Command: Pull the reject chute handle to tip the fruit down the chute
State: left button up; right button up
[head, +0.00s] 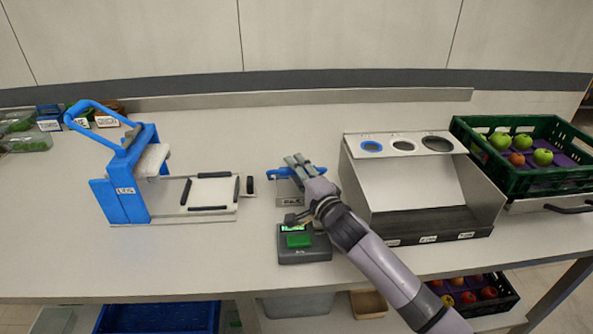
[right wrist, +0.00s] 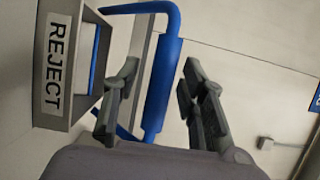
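The reject chute (head: 289,198) is a small grey box on the table, left of the sizing stand. Its blue handle (head: 279,174) shows partly behind my right gripper (head: 299,162). In the right wrist view the chute (right wrist: 84,60) carries a "REJECT" label, and the blue bar of its handle (right wrist: 161,95) runs between the two fingers of my right gripper (right wrist: 158,80). The fingers are open, with visible gaps on both sides of the bar. I cannot see any fruit in the chute. My left gripper is not in view.
A scale (head: 304,252) with a green display sits just in front of the chute. A blue press (head: 122,200) stands to the left, the grey sizing stand (head: 408,228) to the right. A green crate (head: 500,181) of apples is at the far right.

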jog(key=shift+c, duration=0.5)
grip_shut()
dwell(0.5)
